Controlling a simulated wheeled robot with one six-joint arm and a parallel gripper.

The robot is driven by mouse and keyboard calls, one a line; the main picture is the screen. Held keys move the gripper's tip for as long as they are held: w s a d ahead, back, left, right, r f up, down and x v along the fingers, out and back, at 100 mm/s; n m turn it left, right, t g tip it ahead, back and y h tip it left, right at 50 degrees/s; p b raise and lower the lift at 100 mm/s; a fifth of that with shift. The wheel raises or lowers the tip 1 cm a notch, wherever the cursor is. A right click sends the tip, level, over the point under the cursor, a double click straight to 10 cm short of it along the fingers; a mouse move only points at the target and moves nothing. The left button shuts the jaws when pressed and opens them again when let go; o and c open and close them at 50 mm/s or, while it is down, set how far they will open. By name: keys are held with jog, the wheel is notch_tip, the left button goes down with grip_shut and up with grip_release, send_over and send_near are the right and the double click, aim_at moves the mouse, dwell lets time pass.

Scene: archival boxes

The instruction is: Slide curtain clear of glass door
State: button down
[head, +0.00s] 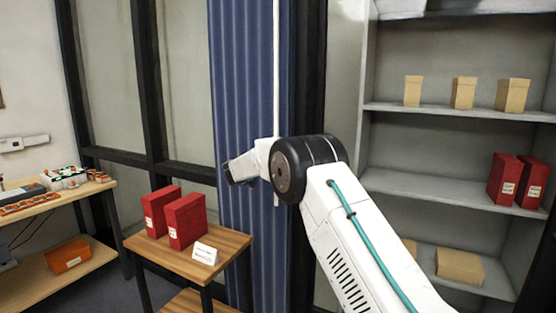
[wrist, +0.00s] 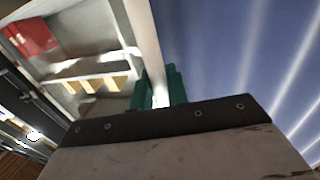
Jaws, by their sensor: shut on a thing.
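The blue pleated curtain (head: 240,100) hangs full height in the middle of the head view, and fills the right of the wrist view (wrist: 240,60). A thin white rod (head: 276,70) hangs upright along its right part. In the wrist view the rod (wrist: 146,40) runs between the teal fingers of my gripper (wrist: 162,88), which is shut on it. My arm hides the fingers in the head view. Dark-framed glass (head: 185,80) shows left of the curtain, and more glass (head: 342,80) shows to its right; which pane is the door I cannot tell.
A small wooden table (head: 180,257) with red boxes (head: 185,220) and a white card (head: 205,253) stands close left of the curtain's lower part. Grey shelves (head: 420,150) with tan and red boxes stand at right. A wooden bench (head: 50,200) is at far left.

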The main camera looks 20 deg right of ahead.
jog(key=shift+d+r, duration=0.15)
jog(key=shift+r, duration=0.05)
jog(key=c, duration=1.8)
grip_release()
jog(key=o, duration=0.4)
jog(key=shift+w+d+f, duration=0.1)
jog(key=shift+w, duration=0.1)
jog(key=shift+c, duration=0.2)
jog(key=v, duration=0.8)
jog(key=shift+a, duration=0.2)
